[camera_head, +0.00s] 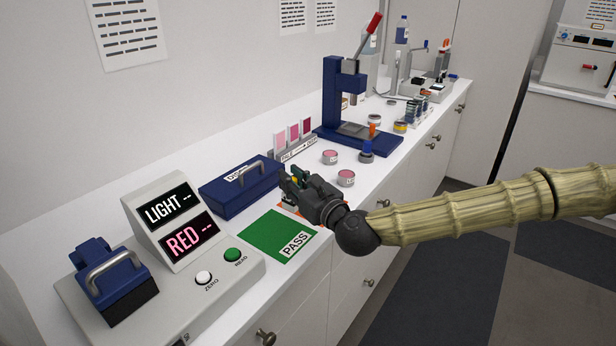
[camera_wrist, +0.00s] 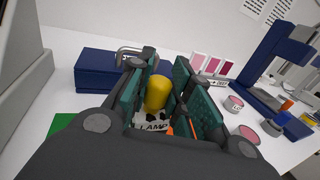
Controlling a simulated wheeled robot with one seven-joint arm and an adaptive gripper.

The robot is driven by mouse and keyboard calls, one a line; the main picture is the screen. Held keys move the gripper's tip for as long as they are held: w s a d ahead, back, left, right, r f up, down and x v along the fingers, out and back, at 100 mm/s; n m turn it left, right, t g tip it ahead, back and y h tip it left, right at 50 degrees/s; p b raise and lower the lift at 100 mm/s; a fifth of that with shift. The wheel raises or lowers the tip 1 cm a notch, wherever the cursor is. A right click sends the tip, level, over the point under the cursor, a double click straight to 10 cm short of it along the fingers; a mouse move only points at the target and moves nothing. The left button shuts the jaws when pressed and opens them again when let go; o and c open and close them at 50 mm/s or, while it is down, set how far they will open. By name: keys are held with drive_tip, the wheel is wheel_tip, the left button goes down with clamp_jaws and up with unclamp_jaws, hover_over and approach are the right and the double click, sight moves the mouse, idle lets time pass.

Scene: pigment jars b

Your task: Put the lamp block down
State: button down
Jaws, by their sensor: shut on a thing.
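My gripper (camera_head: 291,180) is over the counter, just behind the green PASS mat (camera_head: 278,240) and beside the blue handled box. In the wrist view its two green-padded fingers (camera_wrist: 160,72) are closed on the yellow knob of the lamp block (camera_wrist: 157,94). A white face lettered LAMP shows below the knob, low between the fingers. In the head view the fingers hide most of the block. An orange edge (camera_head: 289,209) shows on the counter under the gripper. I cannot tell whether the block touches the counter.
The blue box (camera_head: 240,188) stands close at left. The meter (camera_head: 170,225) with LIGHT and RED displays is nearer left. Pink jars (camera_head: 346,178), a swatch stand (camera_head: 295,145) and a blue press (camera_head: 345,105) stand behind. The green mat is bare.

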drive_tip(key=shift+w+d+f+p, duration=0.4)
drive_tip(key=shift+w+d+f, duration=0.25)
drive_tip(key=shift+w, duration=0.8)
drive_tip(key=shift+w+d+f+p, duration=0.45)
drive_tip(key=shift+w+f, duration=0.35)
drive_tip(key=shift+w, duration=0.6)
drive_tip(key=shift+w+d+f+p, duration=0.35)
drive_tip(key=shift+w+d+f, duration=0.35)
drive_tip(key=shift+w, duration=0.75)
drive_tip(key=shift+f, duration=0.15)
drive_tip(key=c, duration=1.3)
unclamp_jaws()
drive_tip(key=b+v, duration=0.2)
drive_tip(key=v, duration=1)
